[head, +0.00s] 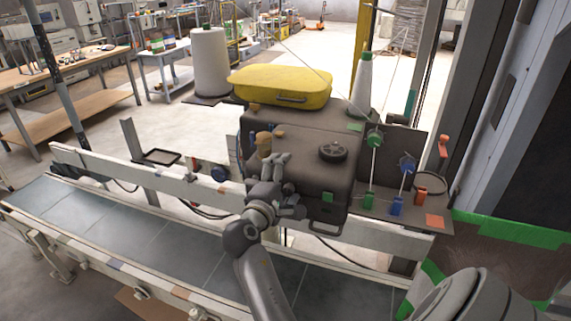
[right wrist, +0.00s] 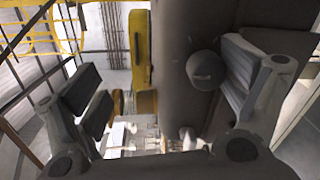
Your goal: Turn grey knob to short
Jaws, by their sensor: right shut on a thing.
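The pellet bagger (head: 318,180) is a dark grey machine body beside the conveyor. My right gripper (head: 273,162) is at the machine's front left face, its fingers pointing away from me. In the right wrist view a round grey knob (right wrist: 203,70) with a short mark on its face lies between the fingers, close against the right finger. In the head view the gripper hides the knob. Its setting labels are not readable. My left gripper is not in view.
A black dial (head: 333,151) and a tan knob (head: 263,141) sit on the machine. A yellow cover (head: 282,85) lies behind. Green and blue levers (head: 372,165) stand at the right. The conveyor's white rail (head: 165,185) runs along the front.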

